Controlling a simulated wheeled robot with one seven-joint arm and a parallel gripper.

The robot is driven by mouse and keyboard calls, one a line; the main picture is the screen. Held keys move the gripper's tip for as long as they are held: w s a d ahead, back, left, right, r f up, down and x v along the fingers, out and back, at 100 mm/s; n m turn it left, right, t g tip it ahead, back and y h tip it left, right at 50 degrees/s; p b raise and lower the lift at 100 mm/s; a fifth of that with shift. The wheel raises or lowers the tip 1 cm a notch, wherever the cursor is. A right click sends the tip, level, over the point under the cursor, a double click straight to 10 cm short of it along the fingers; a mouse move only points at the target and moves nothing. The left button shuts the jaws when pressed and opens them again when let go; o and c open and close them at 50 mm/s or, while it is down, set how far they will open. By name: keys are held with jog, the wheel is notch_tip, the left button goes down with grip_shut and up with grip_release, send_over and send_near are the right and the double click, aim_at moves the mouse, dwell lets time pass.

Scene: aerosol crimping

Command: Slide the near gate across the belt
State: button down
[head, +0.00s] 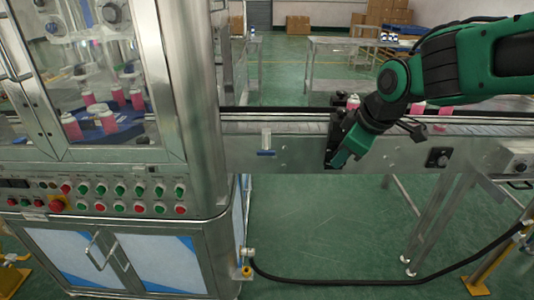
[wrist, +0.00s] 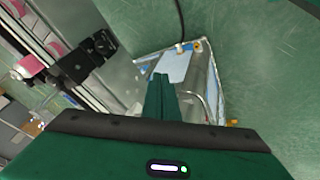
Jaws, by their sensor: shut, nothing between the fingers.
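The near gate (head: 333,138) appears as a black bracket on the near side rail of the conveyor. It reaches up to the belt edge beside a pink can (head: 352,102). In the wrist view a black gate mechanism (wrist: 85,60) sits at the rail, left of my fingers. My gripper (head: 340,160) is shut and empty, with green fingers pointing down. In the head view it overlaps the right side of the gate; I cannot tell whether they touch. In the wrist view my closed fingertips (wrist: 160,78) show apart from the gate, which partly hides the belt.
The conveyor (head: 290,152) runs from the crimping machine (head: 190,90) to the right. More pink cans (head: 417,108) stand on the belt at right. A clear bracket with a blue base (head: 266,142) is on the rail to the left. Floor in front is open, with a black cable (head: 340,283).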

aim_at(270, 152)
jog(key=w+a+r+n+y, duration=0.25)
jog(key=a+n, duration=0.35)
jog(key=a, duration=0.7)
jog(key=shift+m+t, duration=0.3)
jog(key=shift+t, duration=0.1)
jog(key=x, duration=0.3)
jog(key=w+x, duration=0.1)
jog(key=x, duration=0.3)
jog(key=w+r+x, duration=0.1)
jog(key=x, duration=0.3)
jog(key=shift+w+d+f, duration=0.1)
jog(key=shift+w, duration=0.55)
